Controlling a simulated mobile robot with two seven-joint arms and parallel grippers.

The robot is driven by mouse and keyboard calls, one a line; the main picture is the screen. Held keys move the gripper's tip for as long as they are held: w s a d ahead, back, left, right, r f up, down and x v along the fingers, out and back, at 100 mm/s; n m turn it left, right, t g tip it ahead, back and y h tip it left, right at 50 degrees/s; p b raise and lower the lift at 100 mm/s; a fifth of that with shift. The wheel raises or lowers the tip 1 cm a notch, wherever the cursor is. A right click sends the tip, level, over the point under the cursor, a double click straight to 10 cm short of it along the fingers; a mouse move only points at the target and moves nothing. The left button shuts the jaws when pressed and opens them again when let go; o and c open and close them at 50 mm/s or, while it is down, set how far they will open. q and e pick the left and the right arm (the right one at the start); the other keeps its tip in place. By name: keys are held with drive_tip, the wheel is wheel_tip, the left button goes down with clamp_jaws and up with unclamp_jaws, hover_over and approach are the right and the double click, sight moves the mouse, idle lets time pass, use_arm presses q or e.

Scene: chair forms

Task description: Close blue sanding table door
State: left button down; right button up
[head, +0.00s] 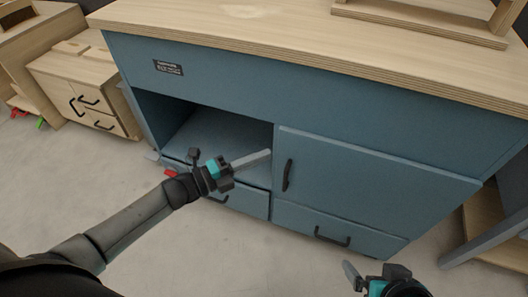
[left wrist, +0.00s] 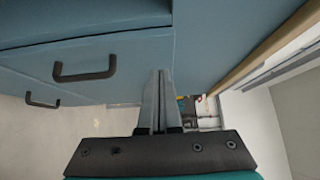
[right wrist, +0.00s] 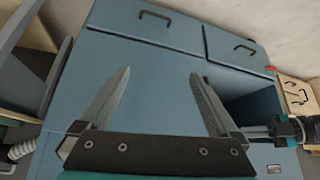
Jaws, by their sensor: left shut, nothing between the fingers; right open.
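The blue sanding table (head: 330,108) has a wooden top and a dark open compartment (head: 215,135) at left. Its blue door (head: 370,180) with a black upright handle (head: 287,175) is at right, and looks flush or nearly so; a small gap cannot be told. My left gripper (head: 268,155) is shut and empty, in front of the compartment, its tip near the door's handle-side edge. Its shut fingers also show in the left wrist view (left wrist: 160,75). My right gripper (head: 368,278) is open and empty, low in front of the table; its spread fingers show in the right wrist view (right wrist: 158,78).
Blue drawers (head: 335,225) with black handles sit below the door and compartment. A wooden cabinet (head: 85,85) stands at left, and another wooden unit (head: 490,225) at right. Grey floor (head: 220,255) is clear in front of the table.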

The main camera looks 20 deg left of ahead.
use_arm(q)
drive_tip(key=p+v, duration=0.2)
drive_tip(key=v, duration=0.6)
drive_tip(key=shift+w+a, duration=0.25)
drive_tip(key=shift+a, duration=0.3)
use_arm(e)
drive_tip(key=shift+s+d+f+g+h, duration=0.3)
drive_tip(key=shift+d+f+g, duration=0.1)
drive_tip(key=shift+d+g, duration=0.15)
drive_tip(key=shift+s+d+f+g+h, duration=0.25)
drive_tip(key=shift+d+f+g, duration=0.1)
drive_tip(key=shift+d+g, duration=0.15)
